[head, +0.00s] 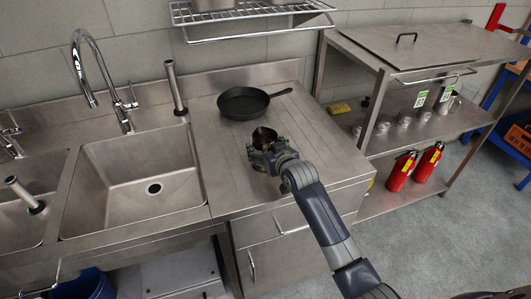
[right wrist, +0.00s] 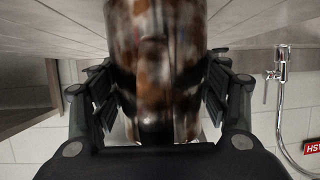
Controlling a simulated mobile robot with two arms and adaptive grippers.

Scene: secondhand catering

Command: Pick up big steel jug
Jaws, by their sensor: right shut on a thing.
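The big steel jug (head: 264,135) is at the steel counter, just in front of a black pan. Only its dark open mouth and upper rim show clearly in the head view; my gripper hides the rest. My right gripper (head: 269,158) is shut on it, reaching in from the front right. In the right wrist view the jug's shiny, brown-flecked body (right wrist: 155,62) fills the space between both fingers (right wrist: 157,95). I cannot tell whether its base touches the counter. My left gripper is not in view.
A black frying pan (head: 243,102) lies behind the jug. A sink (head: 140,175) with a tall tap (head: 100,75) is at left. A wire shelf (head: 255,12) hangs above. A steel shelf unit (head: 435,45) with small metal pots and red extinguishers (head: 401,170) stands at right.

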